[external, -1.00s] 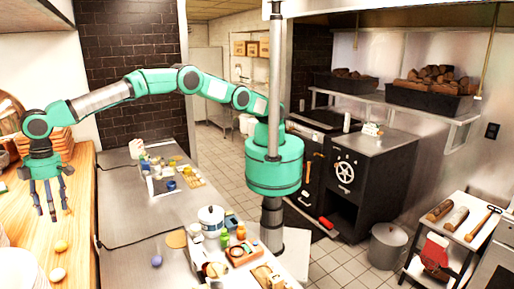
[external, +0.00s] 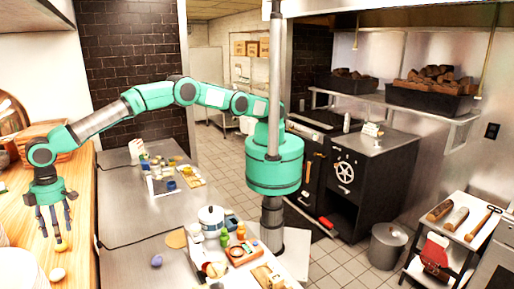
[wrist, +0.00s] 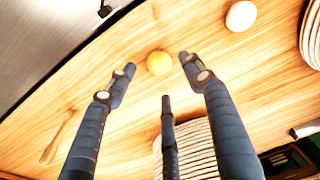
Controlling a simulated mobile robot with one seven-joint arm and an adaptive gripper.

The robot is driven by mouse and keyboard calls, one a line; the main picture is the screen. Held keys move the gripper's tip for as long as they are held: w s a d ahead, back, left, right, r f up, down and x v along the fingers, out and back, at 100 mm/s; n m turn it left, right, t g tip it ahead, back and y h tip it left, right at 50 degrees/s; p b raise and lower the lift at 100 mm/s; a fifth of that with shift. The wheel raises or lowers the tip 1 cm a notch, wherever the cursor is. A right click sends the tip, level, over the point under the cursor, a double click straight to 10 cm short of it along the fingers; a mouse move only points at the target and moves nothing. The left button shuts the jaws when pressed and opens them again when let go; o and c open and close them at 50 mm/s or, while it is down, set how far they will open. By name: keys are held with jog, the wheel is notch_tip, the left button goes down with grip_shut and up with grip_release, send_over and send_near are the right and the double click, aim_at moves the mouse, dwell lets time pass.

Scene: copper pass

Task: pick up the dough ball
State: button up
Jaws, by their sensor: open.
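My gripper (external: 55,234) is open and empty, with its fingers pointing down over the wooden counter at the left. A small yellow ball (external: 62,245) lies on the wood right at the fingertips. In the wrist view this yellow ball (wrist: 159,63) shows in the gap between the two upper fingertips of my gripper (wrist: 159,75), with no clear contact. A paler, egg-shaped ball (external: 57,274) lies nearer the camera; it also shows in the wrist view (wrist: 241,15), outside the fingers. I cannot tell for certain which of the two is the dough ball.
Stacked plates (external: 18,268) stand at the near left of the wooden counter (external: 82,215). A wooden utensil (wrist: 62,135) lies on it in the wrist view. A basket (external: 42,138) is behind my gripper. The steel counter to the right holds a pot (external: 210,219) and a purple ball (external: 156,261).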

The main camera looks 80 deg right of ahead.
aim_at(61, 246)
jog(key=shift+f, duration=0.2)
jog(key=shift+w+a+f+p, duration=0.1)
jog(key=shift+a+f+p, duration=0.1)
jog(key=shift+f, duration=1)
jog(key=shift+w+a+f+p, duration=0.1)
jog(key=shift+f+p, duration=0.1)
jog(key=shift+f, duration=1)
jog(key=c, duration=1.2)
